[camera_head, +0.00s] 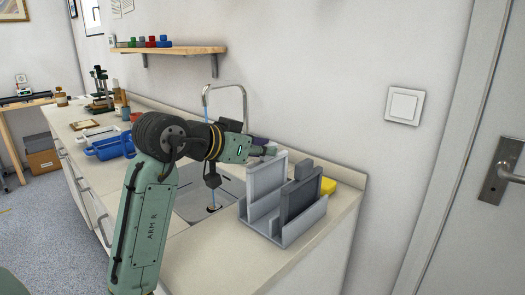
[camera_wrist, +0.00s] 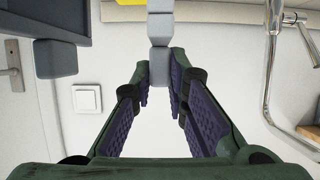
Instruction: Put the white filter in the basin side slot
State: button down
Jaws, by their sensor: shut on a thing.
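The white filter (camera_head: 266,180), a pale grey-white upright panel, stands at the left side of a grey slotted rack (camera_head: 292,232) on the counter. Its lower part is hidden by the rack wall. My gripper (camera_head: 268,150) reaches in from the left at the filter's top. In the wrist view my gripper (camera_wrist: 159,82) is closed around the pale grip (camera_wrist: 159,66) of the filter, between its purple pads. The basin (camera_head: 192,203) is left of the rack, partly covered by my arm; I cannot make out its side slot.
A dark grey panel (camera_head: 300,202) stands in the rack to the right of the white filter, and a yellow thing (camera_head: 328,185) lies behind it. A tall faucet (camera_head: 244,103) rises behind the basin. Blue trays (camera_head: 108,147) stand farther left. The front right counter is clear.

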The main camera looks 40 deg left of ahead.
jog(key=shift+f, duration=0.3)
jog(key=shift+f, duration=0.15)
jog(key=c, duration=1.6)
grip_release()
jog(key=shift+r, duration=0.3)
jog(key=b+v, duration=0.1)
jog(key=v, duration=1.1)
